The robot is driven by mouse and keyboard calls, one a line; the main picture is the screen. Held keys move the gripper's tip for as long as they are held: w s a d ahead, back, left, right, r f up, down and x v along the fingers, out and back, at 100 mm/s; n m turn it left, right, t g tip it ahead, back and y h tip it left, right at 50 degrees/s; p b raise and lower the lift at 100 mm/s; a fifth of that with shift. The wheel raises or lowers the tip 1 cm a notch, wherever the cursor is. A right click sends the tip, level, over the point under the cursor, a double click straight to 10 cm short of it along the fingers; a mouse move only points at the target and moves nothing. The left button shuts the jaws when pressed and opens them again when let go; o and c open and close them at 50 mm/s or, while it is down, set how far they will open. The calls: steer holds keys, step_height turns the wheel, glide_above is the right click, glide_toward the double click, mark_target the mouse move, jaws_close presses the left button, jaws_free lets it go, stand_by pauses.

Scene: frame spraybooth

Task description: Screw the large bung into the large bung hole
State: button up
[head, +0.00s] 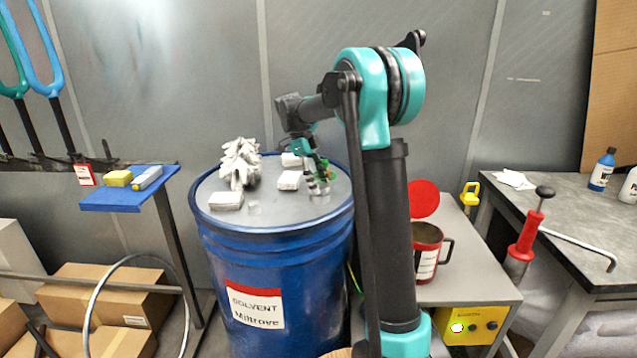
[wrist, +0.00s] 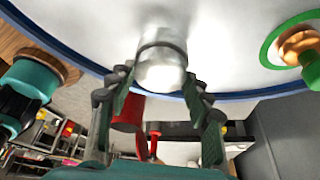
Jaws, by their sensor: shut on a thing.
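My gripper (head: 316,172) reaches down over the right part of the blue drum's lid (head: 285,212). Its two dark green fingers, seen in the wrist view (wrist: 160,98), are closed around a silvery cylindrical bung (wrist: 161,62). The bung also shows in the head view (head: 319,189), below the fingers and at the lid surface. The large bung hole is not visible; I cannot tell whether the bung sits in it. A green ring around a copper-coloured fitting (wrist: 297,45) is on the lid to the right in the wrist view.
White gloves (head: 240,163), several pale blocks (head: 226,201) and a small clear cylinder (head: 254,207) are on the lid. A blue shelf (head: 128,190) stands left, a side table (head: 463,270) with a red mug (head: 427,252) right.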

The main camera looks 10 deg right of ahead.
steer(key=m+g, duration=0.1)
steer(key=m, duration=0.2)
steer(key=shift+d+y, duration=0.1)
steer(key=shift+y, duration=0.3)
steer(key=o, duration=0.9)
steer(key=shift+c, duration=0.2)
